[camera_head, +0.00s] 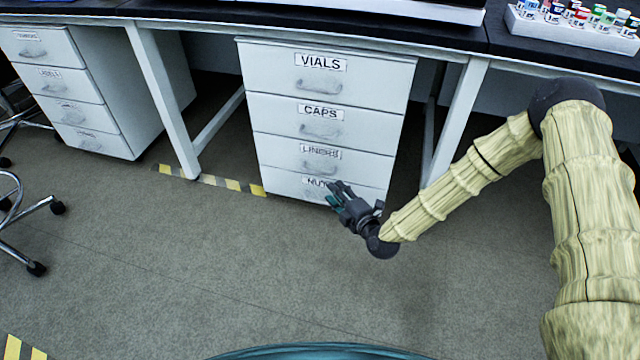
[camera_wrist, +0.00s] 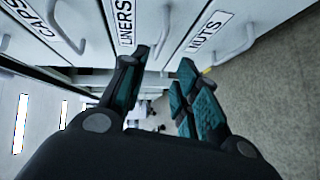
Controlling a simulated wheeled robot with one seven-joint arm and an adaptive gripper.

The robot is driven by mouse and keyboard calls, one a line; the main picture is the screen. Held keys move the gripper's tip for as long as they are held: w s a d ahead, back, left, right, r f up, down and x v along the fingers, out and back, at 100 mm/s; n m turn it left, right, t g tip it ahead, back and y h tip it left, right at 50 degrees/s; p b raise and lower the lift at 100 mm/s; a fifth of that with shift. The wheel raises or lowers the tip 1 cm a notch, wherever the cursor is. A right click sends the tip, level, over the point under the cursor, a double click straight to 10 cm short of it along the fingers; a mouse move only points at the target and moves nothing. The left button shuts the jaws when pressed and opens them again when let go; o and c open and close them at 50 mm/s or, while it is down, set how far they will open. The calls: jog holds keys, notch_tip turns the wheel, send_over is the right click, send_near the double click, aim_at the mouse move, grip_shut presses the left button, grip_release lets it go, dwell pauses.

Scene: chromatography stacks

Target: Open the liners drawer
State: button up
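The liners drawer (camera_head: 275,154) is the third one down in a white cabinet and looks closed. Its label and pale handle (camera_head: 318,166) face me. My gripper (camera_head: 338,188) is low in front of the cabinet, just below and right of that handle, overlapping the nuts drawer in the picture. In the wrist view the gripper (camera_wrist: 163,62) is open, its two dark teal fingers apart with nothing held. The LINERS label (camera_wrist: 125,22) is above the left fingertip. The liners handle (camera_wrist: 164,35) lies beyond the gap between the fingertips; I cannot tell if they touch it.
The vials drawer (camera_head: 263,64) and caps drawer (camera_head: 270,115) are above, the nuts drawer (camera_head: 280,183) below; all look closed. A table leg (camera_head: 455,122) stands right of the cabinet. A second drawer cabinet (camera_head: 70,85) and a chair base (camera_head: 20,225) are left. The floor in front is clear.

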jog(key=b+x, duration=0.5)
jog(key=x, duration=0.6)
jog(key=shift+w+d+r, duration=0.1)
jog(key=shift+w, duration=0.05)
grip_shut()
